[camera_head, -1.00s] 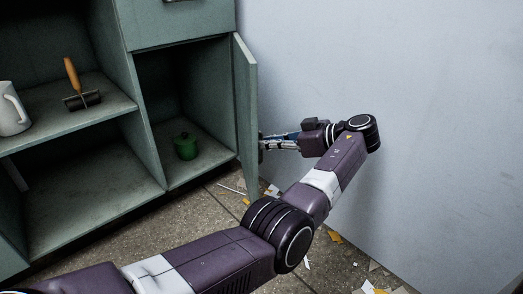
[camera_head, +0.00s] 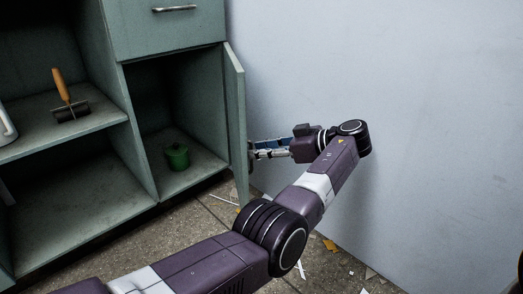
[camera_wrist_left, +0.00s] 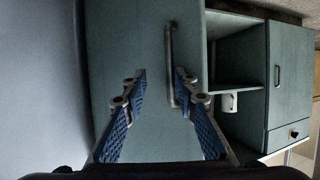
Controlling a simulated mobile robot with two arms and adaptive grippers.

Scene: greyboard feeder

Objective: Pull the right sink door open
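The right sink door (camera_head: 237,120) is a grey-green cabinet door that stands swung well out from its compartment, close to edge-on in the head view. My left gripper (camera_head: 254,149) is at the door's outer side, near its free edge. In the left wrist view the door's outer face (camera_wrist_left: 140,35) fills the middle, with a long metal handle (camera_wrist_left: 171,50) upright on it. There the left gripper (camera_wrist_left: 160,75) is open, its blue-padded fingers spread, with the handle between them, close to the right finger. Contact cannot be told. My right gripper is not in view.
A green lidded pot (camera_head: 177,157) stands inside the opened compartment. A drawer (camera_head: 170,28) is above the opening. A plain wall (camera_head: 400,90) is close behind my arm. Scraps litter the floor (camera_head: 205,220).

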